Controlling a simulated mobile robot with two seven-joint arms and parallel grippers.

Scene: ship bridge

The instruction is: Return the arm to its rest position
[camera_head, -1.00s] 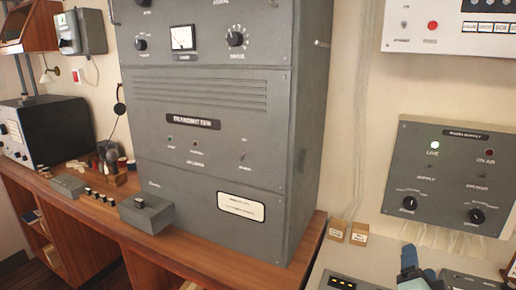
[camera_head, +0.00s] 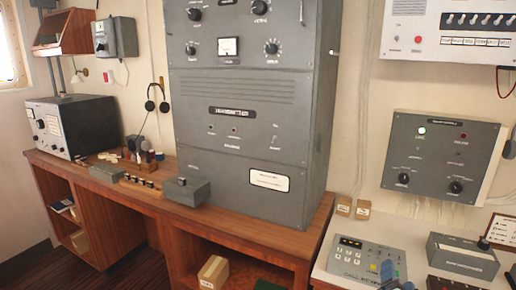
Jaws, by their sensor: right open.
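My right gripper (camera_head: 391,274) shows only in part at the bottom edge, right of centre, as blue and grey finger parts. It is open, with nothing seen between its fingers. It is in front of the pale console with the keypad panel (camera_head: 362,258); I cannot tell whether it touches anything. The rest of the right arm is out of the frame. My left gripper is not in view.
A grey transmitter cabinet (camera_head: 240,140) stands on the wooden desk (camera_head: 120,192). A grey wall panel (camera_head: 440,155) with a lit green lamp hangs above the console. A grey box (camera_head: 462,256) stands right of the gripper. Free floor (camera_head: 65,262) shows at lower left.

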